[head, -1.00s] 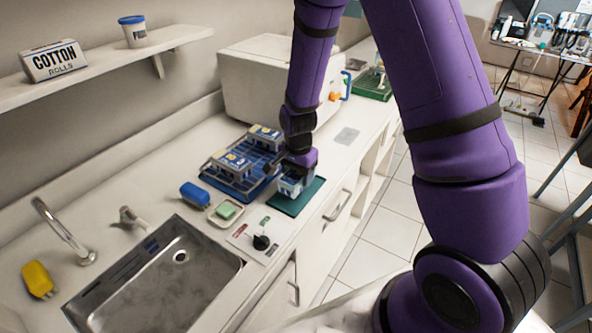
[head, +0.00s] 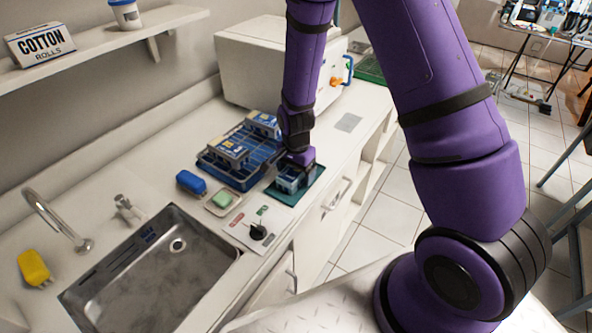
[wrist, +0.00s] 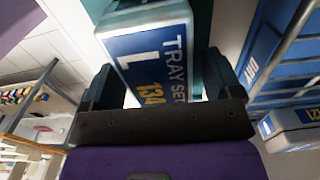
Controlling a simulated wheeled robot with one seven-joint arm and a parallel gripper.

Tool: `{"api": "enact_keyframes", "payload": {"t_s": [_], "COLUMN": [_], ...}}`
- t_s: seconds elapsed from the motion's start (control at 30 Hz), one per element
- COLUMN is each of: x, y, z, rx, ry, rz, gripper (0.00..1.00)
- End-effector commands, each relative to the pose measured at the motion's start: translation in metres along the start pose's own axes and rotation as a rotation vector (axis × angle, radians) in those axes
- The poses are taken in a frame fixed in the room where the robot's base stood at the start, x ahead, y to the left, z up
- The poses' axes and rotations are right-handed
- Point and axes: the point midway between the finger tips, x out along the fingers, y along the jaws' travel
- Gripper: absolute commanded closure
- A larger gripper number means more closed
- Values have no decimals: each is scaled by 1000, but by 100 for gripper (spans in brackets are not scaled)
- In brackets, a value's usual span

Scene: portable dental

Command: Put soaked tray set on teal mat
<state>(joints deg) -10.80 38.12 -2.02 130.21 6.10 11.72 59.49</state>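A blue and white tray set (head: 287,184) labelled "TRAY SET L 134" is over the teal mat (head: 312,186) and looks to be on or just above its surface. In the wrist view the tray set (wrist: 150,62) lies between both fingers, with a strip of the mat (wrist: 203,35) beside it. My gripper (head: 295,166) reaches down from above, and its fingers (wrist: 165,85) look closed on the tray set's sides. The tray set's underside is hidden, so I cannot tell whether it touches the mat.
A blue rack (head: 240,175) with similar boxes stands just left of the mat. A blue item (head: 191,183), a green block in a dish (head: 222,200) and a black knob (head: 258,232) are near. The sink (head: 150,275) is at front left, the white cabinet (head: 262,70) behind.

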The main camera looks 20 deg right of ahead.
Motion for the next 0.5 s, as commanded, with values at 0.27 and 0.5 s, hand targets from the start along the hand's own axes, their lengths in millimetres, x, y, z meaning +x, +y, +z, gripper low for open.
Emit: {"api": "enact_keyframes", "payload": {"t_s": [0.27,0.5], "x": [-1,-25], "y": [0,-1], "z": [0,0], "rx": [0,-1], "ry": [0,3], "rz": [0,-3], "gripper": [16,16]}}
